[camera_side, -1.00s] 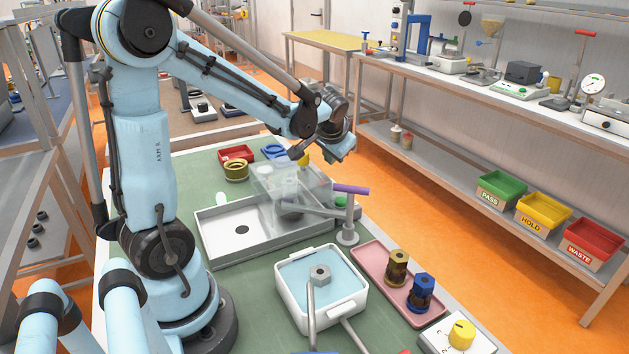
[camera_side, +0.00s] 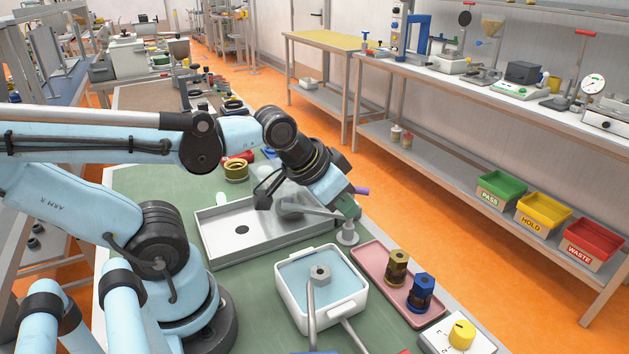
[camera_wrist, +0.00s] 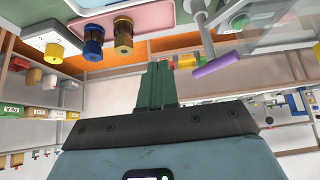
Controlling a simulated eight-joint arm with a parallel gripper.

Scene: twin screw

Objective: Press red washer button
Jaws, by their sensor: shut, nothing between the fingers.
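My gripper (camera_side: 350,209) is shut and empty, tilted down to the right, close to the purple-handled lever on a post (camera_side: 348,234) in the side view. Its green fingers (camera_wrist: 156,85) are together in the wrist view, with the purple handle (camera_wrist: 217,65) to their right. I cannot make out a red washer button for certain. A red piece (camera_side: 240,158) shows at the back of the bench behind a brass ring (camera_side: 236,173); my arm partly hides that area. The metal tray (camera_side: 215,257) lies behind and left of the gripper.
A white basin (camera_side: 322,320) with a grey hex nut (camera_side: 320,273) stands in front. A pink tray (camera_side: 372,262) holds a brass (camera_side: 397,268) and a blue fitting (camera_side: 421,291). A yellow-knob box (camera_side: 461,334) is at front right. Bins (camera_side: 543,216) stand on a separate shelf.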

